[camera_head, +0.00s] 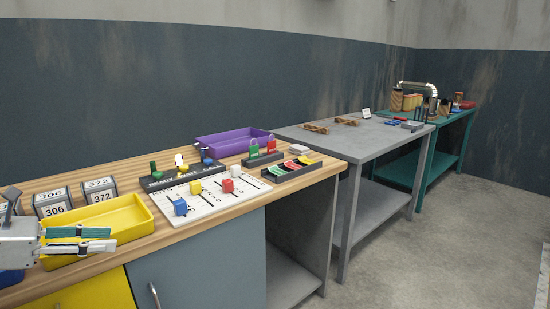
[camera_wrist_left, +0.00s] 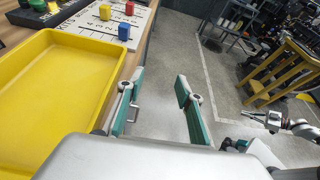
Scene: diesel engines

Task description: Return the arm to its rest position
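My left gripper (camera_head: 111,239) comes in from the left in the head view. Its two green-padded fingers are apart with nothing between them. It hangs over the near side of the yellow tray (camera_head: 128,228). In the left wrist view the open fingers (camera_wrist_left: 160,84) point out past the bench edge, over the floor, with the yellow tray (camera_wrist_left: 112,62) to their left. What looks like my right gripper (camera_wrist_left: 262,118) shows small at the right of the wrist view; its finger opening is too small to tell. The head view does not show it.
On the wooden bench are a white marked board (camera_head: 207,201) with coloured blocks, a purple tray (camera_head: 232,143), number blocks (camera_head: 53,203) and a padlock rack (camera_head: 264,158). A grey table (camera_head: 350,148) and a teal table (camera_head: 462,117) stand beyond. Floor in front is clear.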

